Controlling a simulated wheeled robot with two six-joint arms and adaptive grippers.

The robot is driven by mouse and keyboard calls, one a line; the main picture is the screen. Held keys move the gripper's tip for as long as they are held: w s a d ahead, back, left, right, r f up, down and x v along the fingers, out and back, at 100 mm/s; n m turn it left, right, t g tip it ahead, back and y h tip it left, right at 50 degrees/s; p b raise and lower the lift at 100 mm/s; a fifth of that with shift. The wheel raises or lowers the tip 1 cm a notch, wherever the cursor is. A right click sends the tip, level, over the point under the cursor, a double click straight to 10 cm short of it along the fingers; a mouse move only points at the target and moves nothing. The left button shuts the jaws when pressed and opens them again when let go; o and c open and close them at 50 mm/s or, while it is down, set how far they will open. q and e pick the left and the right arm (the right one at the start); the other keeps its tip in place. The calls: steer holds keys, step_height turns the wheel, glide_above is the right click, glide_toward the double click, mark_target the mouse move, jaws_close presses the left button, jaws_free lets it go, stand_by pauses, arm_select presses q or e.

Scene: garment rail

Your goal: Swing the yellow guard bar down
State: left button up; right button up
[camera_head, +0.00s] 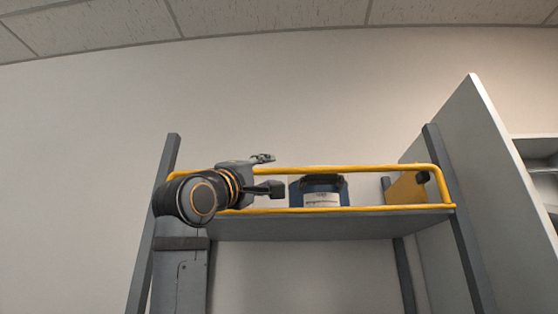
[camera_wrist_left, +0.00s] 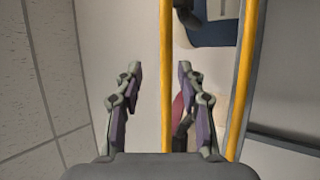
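The yellow guard bar (camera_head: 390,167) is a long loop across the front of a high shelf, with an upper rail and a lower rail. It is up, standing in front of the shelf's contents. My left gripper (camera_head: 271,173) is at the left half of the upper rail, one finger above it and one below. In the left wrist view the fingers (camera_wrist_left: 160,75) are open, with one yellow rail (camera_wrist_left: 166,50) running between them, apart from both fingers. The second rail (camera_wrist_left: 249,50) runs to the right of the fingers. My right gripper is not in view.
A blue case (camera_head: 298,194) with a white label stands behind the bar on the shelf (camera_head: 330,226). A yellow panel (camera_head: 405,190) with a dark knob is at the right end. Grey posts (camera_head: 463,220) flank the shelf. A tall pale panel (camera_head: 475,150) stands at right.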

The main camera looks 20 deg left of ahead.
mark_target(279, 171)
arm_select(q)
steer(key=x, duration=0.1)
steer(key=p+x, duration=0.1)
steer(key=x, duration=0.1)
steer(key=p+x, duration=0.1)
steer(key=x, duration=0.1)
steer(key=shift+w+d+f, duration=0.25)
steer(key=shift+d, duration=0.1)
steer(key=shift+f+p+x, duration=0.2)
steer(key=shift+p+x, duration=0.4)
steer(key=shift+x, duration=0.4)
steer(key=shift+w+a, duration=0.1)
steer(key=shift+a, duration=0.1)
steer(key=shift+s, duration=0.3)
steer(key=shift+w, duration=0.1)
steer(key=shift+c, duration=2.5)
steer(key=shift+w, duration=0.1)
steer(key=shift+c, duration=1.2)
jaws_close()
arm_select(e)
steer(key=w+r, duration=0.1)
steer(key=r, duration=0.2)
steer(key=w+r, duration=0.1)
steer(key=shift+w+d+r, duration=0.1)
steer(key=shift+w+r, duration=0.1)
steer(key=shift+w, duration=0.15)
